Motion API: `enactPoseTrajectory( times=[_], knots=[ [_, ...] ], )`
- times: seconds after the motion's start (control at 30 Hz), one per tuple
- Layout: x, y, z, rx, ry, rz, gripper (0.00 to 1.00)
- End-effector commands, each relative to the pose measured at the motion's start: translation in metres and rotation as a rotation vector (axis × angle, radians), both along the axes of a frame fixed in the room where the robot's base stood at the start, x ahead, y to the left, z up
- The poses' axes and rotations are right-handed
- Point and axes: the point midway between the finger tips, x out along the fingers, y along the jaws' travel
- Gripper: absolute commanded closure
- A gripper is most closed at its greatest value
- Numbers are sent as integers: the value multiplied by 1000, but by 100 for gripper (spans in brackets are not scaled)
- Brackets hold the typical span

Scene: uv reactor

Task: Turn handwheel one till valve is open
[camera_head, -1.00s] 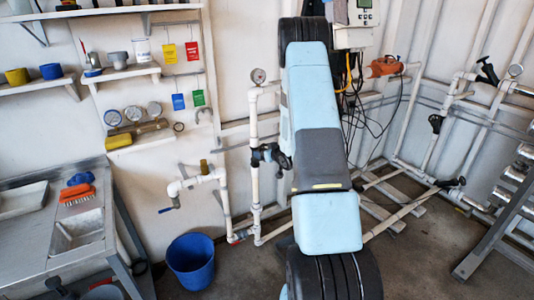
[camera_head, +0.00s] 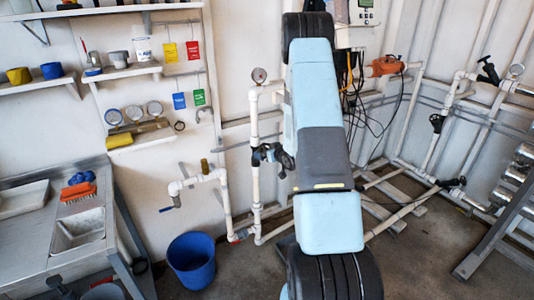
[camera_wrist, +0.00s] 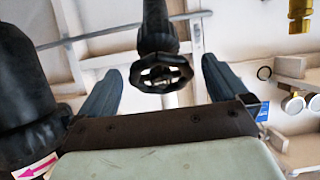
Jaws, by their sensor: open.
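The black handwheel (camera_wrist: 163,73) faces the wrist camera at upper middle, on a black valve body (camera_wrist: 157,28). My gripper (camera_wrist: 161,68) is open, with one dark blue finger on each side of the handwheel. Gaps show between the wheel rim and both fingers, and nothing is gripped. I cannot tell how far the fingers reach along the wheel's depth. In the head view, a black valve (camera_head: 262,154) sits on the white vertical pipe just left of my arm. My arm hides my gripper there.
A metal sink bench (camera_head: 60,225) fills the left. A rack (camera_head: 497,225) stands at right.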

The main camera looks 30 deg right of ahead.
Motion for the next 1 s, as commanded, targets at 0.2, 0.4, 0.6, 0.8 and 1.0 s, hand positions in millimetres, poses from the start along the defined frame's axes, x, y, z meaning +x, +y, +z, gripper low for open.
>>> enactPoseTrajectory(
  times=[0.2, 0.4, 0.6, 0.8, 1.0],
  knots=[
    [-39, -2, 17, -1, 0, -2, 0],
    [-75, -4, 32, 0, 2, -2, 0],
    [-100, -4, 42, -1, 3, -1, 0],
    [-110, -4, 46, 0, 3, 0, 0],
    [-111, -4, 46, 0, 3, 0, 0]
  ],
)
